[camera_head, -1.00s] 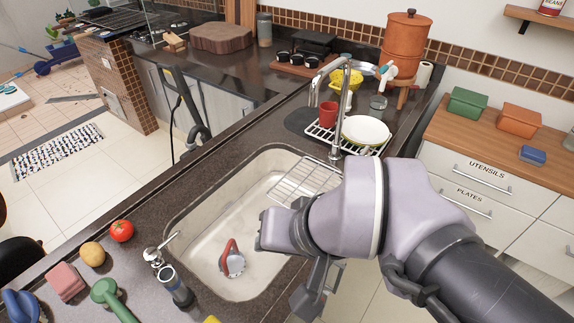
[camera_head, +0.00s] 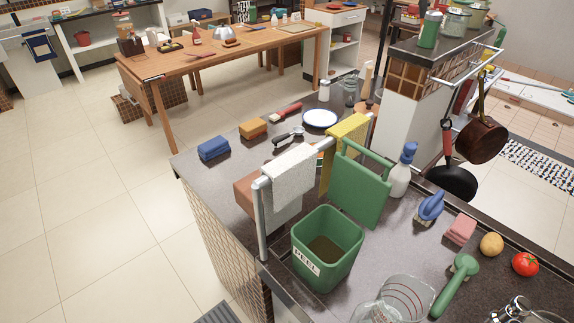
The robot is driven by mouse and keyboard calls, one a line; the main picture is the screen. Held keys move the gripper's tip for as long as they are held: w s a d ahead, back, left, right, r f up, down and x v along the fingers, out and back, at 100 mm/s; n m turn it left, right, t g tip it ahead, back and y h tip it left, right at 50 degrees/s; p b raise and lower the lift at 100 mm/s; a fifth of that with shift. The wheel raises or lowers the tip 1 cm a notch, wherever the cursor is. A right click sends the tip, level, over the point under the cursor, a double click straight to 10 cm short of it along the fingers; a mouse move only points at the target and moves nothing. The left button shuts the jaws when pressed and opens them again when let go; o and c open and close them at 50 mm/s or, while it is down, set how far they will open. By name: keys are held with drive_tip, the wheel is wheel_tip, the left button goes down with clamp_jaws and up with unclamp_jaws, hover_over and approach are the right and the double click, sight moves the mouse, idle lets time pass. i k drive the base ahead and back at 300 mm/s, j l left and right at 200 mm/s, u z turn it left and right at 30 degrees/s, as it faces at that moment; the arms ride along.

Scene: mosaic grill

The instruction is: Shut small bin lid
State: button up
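A small green bin (camera_head: 327,262) with a white label reading "PEEL" stands on the dark counter at the lower middle of the head view. Its green lid (camera_head: 360,188) is open, tilted up and back at the bin's rear right edge. The bin's inside shows dark and brownish at the bottom. My gripper is out of this view.
A metal rail with a white towel (camera_head: 291,178) and a yellow towel (camera_head: 345,145) stands just behind and left of the bin.

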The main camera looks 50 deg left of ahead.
sight(361, 193)
drive_tip(key=u, duration=1.45)
